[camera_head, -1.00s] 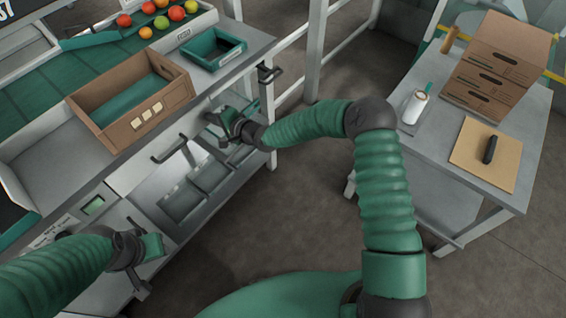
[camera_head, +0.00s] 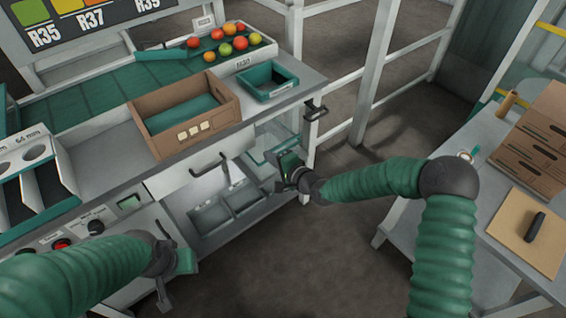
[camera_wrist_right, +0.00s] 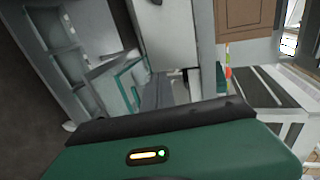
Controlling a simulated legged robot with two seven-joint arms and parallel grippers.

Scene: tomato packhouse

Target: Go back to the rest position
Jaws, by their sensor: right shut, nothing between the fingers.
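My right gripper (camera_head: 277,168) is low in front of the bench, beside the lower bins. It is shut and holds nothing. In the right wrist view its green housing fills the bottom and the bench frame and bins lie beyond. My left gripper (camera_head: 172,283) is at the lower left, in front of the control panel. Its fingers are small and dark, and their opening cannot be made out.
The bench carries a cardboard box (camera_head: 153,138), a teal tray (camera_head: 291,78) and a white tray of tomatoes (camera_head: 262,51). A drawer handle (camera_head: 210,166) juts out. A side table (camera_head: 470,165) with cartons (camera_head: 540,150) stands right. Dark floor (camera_head: 310,245) is clear between.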

